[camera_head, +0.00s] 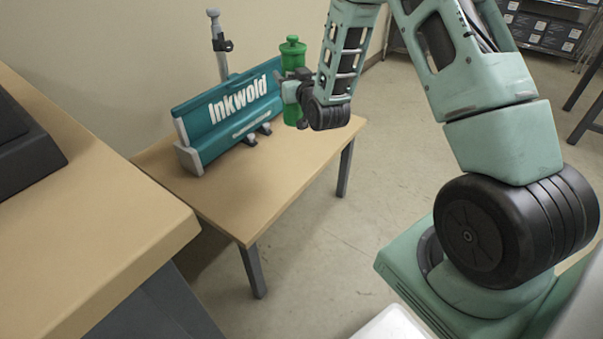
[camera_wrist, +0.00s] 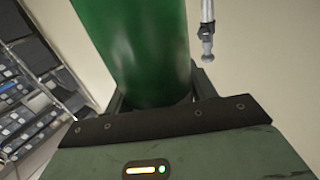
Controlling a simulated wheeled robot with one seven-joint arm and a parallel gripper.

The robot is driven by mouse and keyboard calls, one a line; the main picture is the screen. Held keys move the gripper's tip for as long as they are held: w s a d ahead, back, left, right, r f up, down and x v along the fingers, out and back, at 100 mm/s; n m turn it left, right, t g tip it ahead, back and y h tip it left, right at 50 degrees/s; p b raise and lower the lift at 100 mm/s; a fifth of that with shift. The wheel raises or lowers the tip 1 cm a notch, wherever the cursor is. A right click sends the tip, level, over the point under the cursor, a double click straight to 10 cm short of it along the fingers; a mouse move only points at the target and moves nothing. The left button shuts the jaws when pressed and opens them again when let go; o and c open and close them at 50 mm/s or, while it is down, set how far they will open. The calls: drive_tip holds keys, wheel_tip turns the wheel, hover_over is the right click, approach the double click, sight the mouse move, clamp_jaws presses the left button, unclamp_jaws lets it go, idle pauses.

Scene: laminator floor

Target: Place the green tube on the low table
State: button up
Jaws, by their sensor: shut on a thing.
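The green tube (camera_head: 292,56) is upright, with a knobbed cap, at the far right end of the low table (camera_head: 268,172). My gripper (camera_head: 290,88) is shut on the tube, partly hidden by my wrist in the head view. In the wrist view the green tube (camera_wrist: 140,50) fills the space between the fingers of my gripper (camera_wrist: 155,100). The tube's lower end shows near the table's far edge. I cannot tell whether it touches the tabletop.
A teal machine marked Inkwold (camera_head: 232,112) stands on the low table, just left of the tube. A grey post (camera_head: 218,45) rises behind it. A higher table (camera_head: 85,215) is at the left. The low table's front part is bare. Shelves (camera_head: 545,30) stand far right.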

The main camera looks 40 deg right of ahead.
wheel_tip(320, 180, down, 16)
drive_tip(key=d+h+b, duration=0.1)
drive_tip(key=d+b, duration=0.2)
drive_tip(key=b, duration=0.6)
drive_tip(key=shift+w+r+m+b, duration=0.2)
drive_tip(key=shift+w+m+b, duration=0.1)
drive_tip(key=shift+w+b, duration=0.05)
drive_tip(key=shift+f, duration=0.15)
drive_tip(key=o, duration=1.3)
drive_tip(key=shift+f, duration=0.1)
